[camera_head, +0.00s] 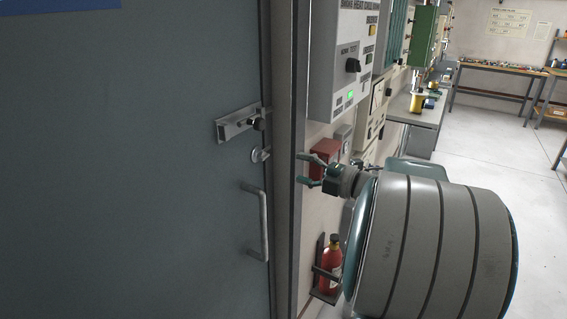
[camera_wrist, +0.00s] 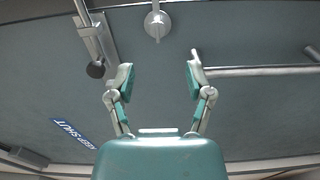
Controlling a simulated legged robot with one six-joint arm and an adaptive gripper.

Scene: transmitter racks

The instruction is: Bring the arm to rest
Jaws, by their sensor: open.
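My gripper (camera_head: 306,170) is open and empty, with its fingers pointing left toward the grey door (camera_head: 130,160). In the wrist view my gripper (camera_wrist: 160,80) shows its two teal-padded fingers spread apart, with nothing between them. Beyond the fingers are the round lock (camera_wrist: 157,24), the sliding bolt with a dark knob (camera_wrist: 95,70) and the bar handle (camera_wrist: 260,71). In the head view the bolt (camera_head: 238,124), the lock (camera_head: 260,154) and the handle (camera_head: 262,225) sit near the door's right edge. The gripper appears apart from all of them.
A grey control box (camera_head: 335,65) and a small red box (camera_head: 324,152) are on the wall right of the door frame. A red extinguisher (camera_head: 330,265) stands low beside my arm. Workbenches (camera_head: 490,70) stand at the back, with open floor (camera_head: 490,130) at the right.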

